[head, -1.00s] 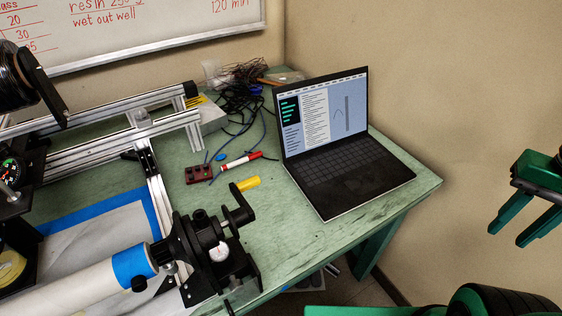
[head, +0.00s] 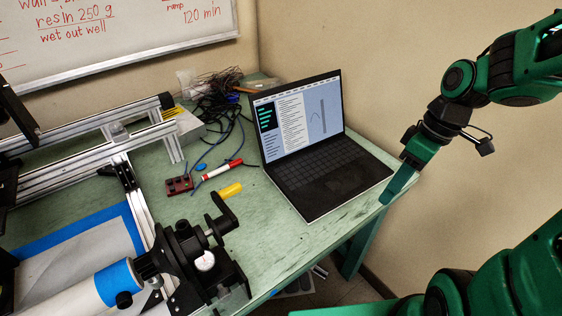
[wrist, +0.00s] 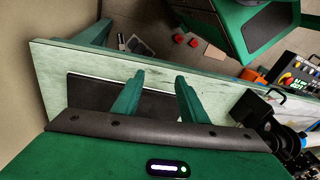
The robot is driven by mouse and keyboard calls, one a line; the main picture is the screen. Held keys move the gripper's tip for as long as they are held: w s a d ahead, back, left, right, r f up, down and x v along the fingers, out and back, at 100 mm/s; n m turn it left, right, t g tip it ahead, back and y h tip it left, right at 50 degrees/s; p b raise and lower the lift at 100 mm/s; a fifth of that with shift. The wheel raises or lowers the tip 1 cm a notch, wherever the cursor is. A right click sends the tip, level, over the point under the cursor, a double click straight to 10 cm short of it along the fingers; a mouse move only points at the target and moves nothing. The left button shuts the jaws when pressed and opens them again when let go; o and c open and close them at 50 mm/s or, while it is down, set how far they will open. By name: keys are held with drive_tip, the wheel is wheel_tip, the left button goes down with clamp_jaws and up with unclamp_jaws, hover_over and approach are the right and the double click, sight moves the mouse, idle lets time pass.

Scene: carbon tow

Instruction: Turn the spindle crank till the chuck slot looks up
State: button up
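The handle points up and right. A white tube (head: 70,298) with a blue band runs left from the housing. I cannot make out the chuck slot. My gripper (head: 398,187) hangs right of the laptop by the table's right corner, well apart from the crank. In the wrist view my gripper (wrist: 159,75) shows two green fingers spread with nothing between them.
An open laptop (head: 330,172) stands between my gripper and the crank. A red-and-white marker (head: 222,169), a small dark-red box (head: 179,184) and tangled cables (head: 222,100) lie on the green table (head: 268,232). An aluminium frame (head: 85,160) fills the left.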

drive_tip(key=w+a+n+y, duration=0.1)
drive_tip(key=a+n, duration=0.3)
drive_tip(key=a, duration=0.1)
drive_tip(key=w+a+f+n+g+y, duration=0.1)
drive_tip(key=w+a+n+y, duration=0.1)
drive_tip(key=a+n, duration=0.2)
drive_tip(key=w+a+n+y, duration=0.1)
drive_tip(key=a+n+y, duration=0.1)
drive_tip(key=a, duration=0.3)
drive_tip(key=shift+w+a+f+n+g, duration=0.3)
drive_tip(key=shift+a+f+n+g, duration=0.1)
drive_tip(key=shift+n, duration=0.5)
drive_tip(key=a+r+n+g+y, duration=0.1)
drive_tip(key=a+r+n+y, duration=0.15)
drive_tip(key=a+n, duration=0.3)
drive_tip(key=n+g+y, duration=0.2)
drive_tip(key=n+y, duration=0.2)
approach(240, 185)
drive_tip(key=a, duration=0.2)
drive_tip(key=shift+t+h, duration=0.3)
drive_tip(key=shift+h, duration=0.05)
drive_tip(key=x, duration=0.9)
drive_tip(key=shift+s+f, duration=0.15)
drive_tip(key=shift+f, duration=0.25)
drive_tip(key=shift+c, duration=0.3)
clamp_jaws()
